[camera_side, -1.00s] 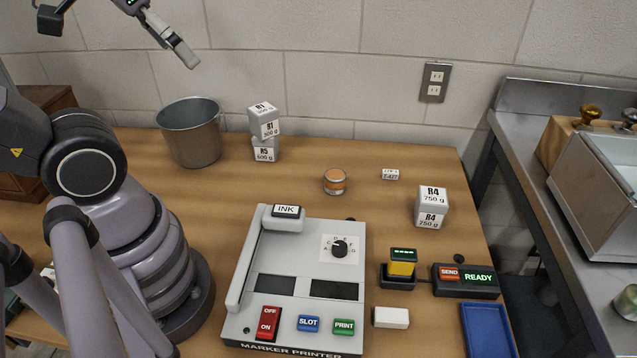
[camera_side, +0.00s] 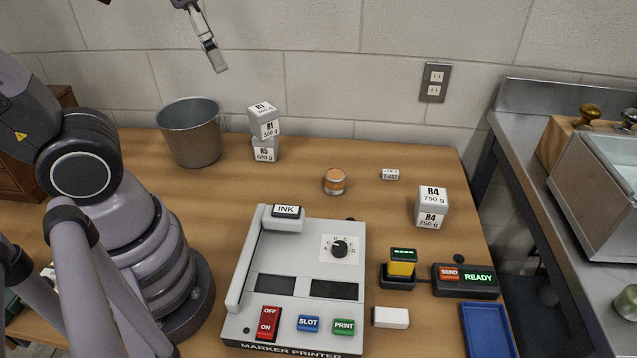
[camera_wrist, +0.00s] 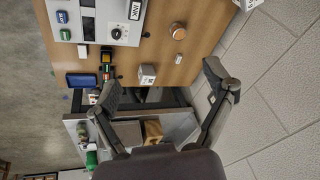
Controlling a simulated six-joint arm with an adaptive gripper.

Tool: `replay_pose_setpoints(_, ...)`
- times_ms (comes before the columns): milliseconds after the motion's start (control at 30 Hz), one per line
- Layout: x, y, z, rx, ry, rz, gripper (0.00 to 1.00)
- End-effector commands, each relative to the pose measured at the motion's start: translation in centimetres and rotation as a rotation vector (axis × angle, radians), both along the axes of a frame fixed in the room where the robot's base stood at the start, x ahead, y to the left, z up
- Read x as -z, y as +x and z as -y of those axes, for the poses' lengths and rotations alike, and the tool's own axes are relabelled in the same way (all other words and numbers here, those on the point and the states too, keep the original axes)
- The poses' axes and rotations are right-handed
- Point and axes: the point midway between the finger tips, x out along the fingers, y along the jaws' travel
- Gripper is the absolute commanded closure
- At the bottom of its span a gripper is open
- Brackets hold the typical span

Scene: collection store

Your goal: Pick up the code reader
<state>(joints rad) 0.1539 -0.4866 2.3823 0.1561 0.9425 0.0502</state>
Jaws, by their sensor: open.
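The code reader (camera_side: 402,262) is a small yellow and black device with a green-lit display. It stands upright in a dark dock (camera_side: 398,281) on the right side of the table. In the wrist view, the code reader (camera_wrist: 106,60) shows small at the left, outside the span of my fingers. My gripper (camera_side: 217,62) is at the top of the side view, high above the table and well to the left of the reader. In the wrist view, the fingers of my gripper (camera_wrist: 164,84) are wide apart with nothing between them.
A READY box with a SEND button (camera_side: 465,280) is right of the dock; a blue tray (camera_side: 487,330) lies in front. The marker printer (camera_side: 300,240) is to the left, a white block (camera_side: 390,317) near its corner. R4 weights (camera_side: 432,207) stand behind the dock.

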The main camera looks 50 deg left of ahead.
Motion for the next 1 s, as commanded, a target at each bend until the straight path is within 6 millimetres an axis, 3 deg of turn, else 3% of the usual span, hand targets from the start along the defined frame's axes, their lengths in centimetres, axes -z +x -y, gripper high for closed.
replay_pose_setpoints(100,1.5,4.2,1.9,0.216,0.164,-0.140,0.17)
replay_pose_setpoints(267,4.7,9.2,5.6,0.504,0.397,-0.286,0.17)
replay_pose_setpoints(500,12.5,14.6,14.1,0.949,0.781,-0.453,0.17)
replay_pose_setpoints(633,18.1,15.6,19.4,1.188,1.007,-0.512,0.17)
replay_pose_setpoints(800,25.3,15.0,25.1,1.445,1.275,-0.555,0.17)
replay_pose_setpoints(900,28.3,14.3,27.1,1.542,1.385,-0.561,0.17)
replay_pose_setpoints(1000,30.0,13.8,28.2,1.596,1.450,-0.563,0.17)
